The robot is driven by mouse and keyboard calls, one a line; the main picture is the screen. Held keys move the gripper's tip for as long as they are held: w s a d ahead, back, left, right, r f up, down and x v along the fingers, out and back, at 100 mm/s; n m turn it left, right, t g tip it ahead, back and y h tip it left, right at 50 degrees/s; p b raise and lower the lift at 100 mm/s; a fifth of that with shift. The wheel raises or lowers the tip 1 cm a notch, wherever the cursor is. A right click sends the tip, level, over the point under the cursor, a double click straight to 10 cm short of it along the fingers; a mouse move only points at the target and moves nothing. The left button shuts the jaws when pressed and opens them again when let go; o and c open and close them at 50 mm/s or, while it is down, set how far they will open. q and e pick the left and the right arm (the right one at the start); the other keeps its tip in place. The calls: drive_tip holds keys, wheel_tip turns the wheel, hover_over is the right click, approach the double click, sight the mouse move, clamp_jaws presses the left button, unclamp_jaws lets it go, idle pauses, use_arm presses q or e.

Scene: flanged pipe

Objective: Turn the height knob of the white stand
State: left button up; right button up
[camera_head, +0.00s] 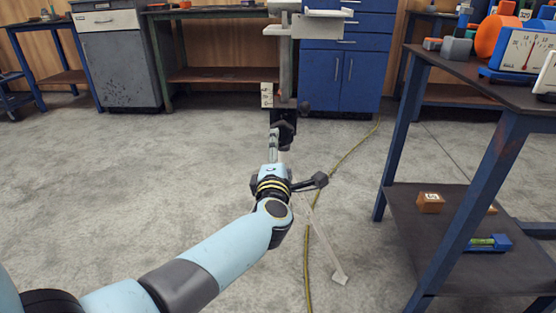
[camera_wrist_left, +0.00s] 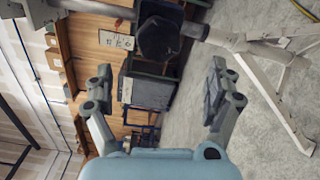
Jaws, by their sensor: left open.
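The white stand (camera_head: 285,65) stands upright on the floor ahead, with a flat top and a splayed leg. My left arm covers much of its lower part. A dark faceted knob (camera_wrist_left: 160,38) sits on the stand's tube in the left wrist view. A dark round end, apparently this knob, shows beside the column (camera_head: 304,106) in the head view. My left gripper (camera_head: 283,131) reaches up to the column. In the wrist view its two fingers (camera_wrist_left: 160,85) are spread wide and empty, with the knob beyond them, apart from both. My right gripper is out of view.
A dark workbench (camera_head: 465,70) with a scale and a lower shelf stands close on the right. A yellow cable (camera_head: 345,158) runs over the floor. Blue cabinets (camera_head: 340,70) and a grey cabinet (camera_head: 120,60) stand behind. The floor at left is clear.

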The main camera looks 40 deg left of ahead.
use_arm(q)
drive_tip(key=shift+v, duration=1.15)
